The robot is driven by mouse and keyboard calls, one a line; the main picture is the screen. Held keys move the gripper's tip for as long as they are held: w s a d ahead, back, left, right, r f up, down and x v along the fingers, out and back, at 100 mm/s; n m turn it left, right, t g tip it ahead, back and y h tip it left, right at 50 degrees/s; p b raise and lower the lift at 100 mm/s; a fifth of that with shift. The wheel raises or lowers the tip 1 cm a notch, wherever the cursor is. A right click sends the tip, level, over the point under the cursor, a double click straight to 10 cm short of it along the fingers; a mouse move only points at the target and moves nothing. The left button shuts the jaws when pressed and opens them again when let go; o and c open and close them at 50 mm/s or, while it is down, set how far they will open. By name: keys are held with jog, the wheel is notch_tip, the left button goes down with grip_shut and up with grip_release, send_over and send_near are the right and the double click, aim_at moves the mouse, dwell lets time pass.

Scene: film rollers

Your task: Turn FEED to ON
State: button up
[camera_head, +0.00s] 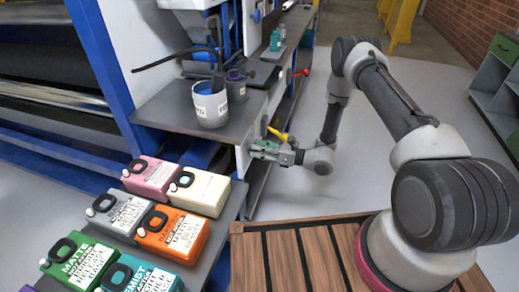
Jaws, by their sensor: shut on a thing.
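A yellow lever (278,134) sticks out from the white side panel (243,153) under the grey worktop. My gripper (262,147) is at this panel, shut at the lower part of the yellow lever, and partly hides it. A red lever (301,72) shows farther back along the same side. The word FEED and the ON mark cannot be read at this size, so I cannot tell by label which lever is FEED.
Grey worktop (170,108) holds a white cup (210,105) and a dark purple pot (236,87). Several labelled jugs, including an orange one (173,235), stand at lower left. A slatted wooden surface (290,262) lies in front. Floor right of the panel is clear.

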dwell(0.5)
jog(key=o, duration=1)
jog(key=shift+d, duration=0.15)
jog(key=v, duration=1.2)
jog(key=shift+f, duration=0.1)
